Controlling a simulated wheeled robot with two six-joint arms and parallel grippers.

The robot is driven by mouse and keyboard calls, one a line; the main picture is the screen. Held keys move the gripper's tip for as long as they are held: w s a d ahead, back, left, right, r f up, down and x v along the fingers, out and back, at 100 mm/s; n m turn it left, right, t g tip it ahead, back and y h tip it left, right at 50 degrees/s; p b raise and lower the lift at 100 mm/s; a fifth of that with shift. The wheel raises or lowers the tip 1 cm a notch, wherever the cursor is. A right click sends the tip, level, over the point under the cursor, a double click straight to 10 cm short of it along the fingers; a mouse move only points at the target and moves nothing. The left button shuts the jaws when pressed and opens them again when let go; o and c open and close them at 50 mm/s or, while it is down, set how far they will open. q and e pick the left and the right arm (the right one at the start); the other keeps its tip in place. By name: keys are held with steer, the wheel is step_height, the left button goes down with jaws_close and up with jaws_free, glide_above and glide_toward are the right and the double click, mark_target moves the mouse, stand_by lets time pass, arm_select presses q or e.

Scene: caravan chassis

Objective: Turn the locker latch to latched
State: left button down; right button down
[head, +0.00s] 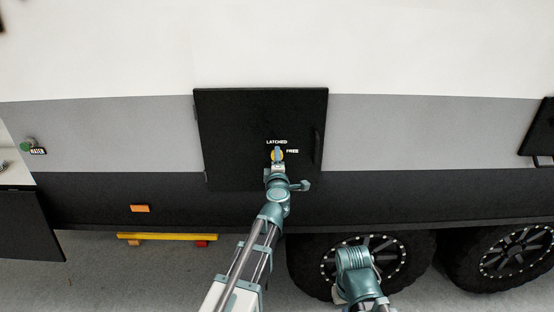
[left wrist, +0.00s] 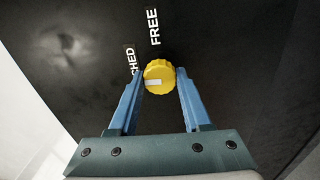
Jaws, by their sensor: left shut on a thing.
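The locker latch is a round yellow knob (head: 278,156) low on the black locker door (head: 240,130). In the left wrist view the knob (left wrist: 160,72) sits between the two blue fingers of my left gripper (left wrist: 159,88), which is shut on it. A white mark on the knob's face points left in that view, toward the LATCHED side, not toward FREE (left wrist: 153,27). The left finger hides part of the LATCHED label (left wrist: 130,62). In the head view my left gripper (head: 277,156) covers part of the knob. Only links of my right arm show.
A dark handle (head: 318,147) stands at the door's right edge. Two black wheels (head: 380,258) are below right. A yellow bar (head: 167,236) lies below left. An open black flap (head: 30,222) hangs at the far left. Grey floor is open in front.

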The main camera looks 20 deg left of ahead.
arm_select(q)
steer(key=shift+n, duration=0.4)
steer(key=shift+c, duration=1.7)
jaws_free()
steer(key=shift+s, duration=0.1)
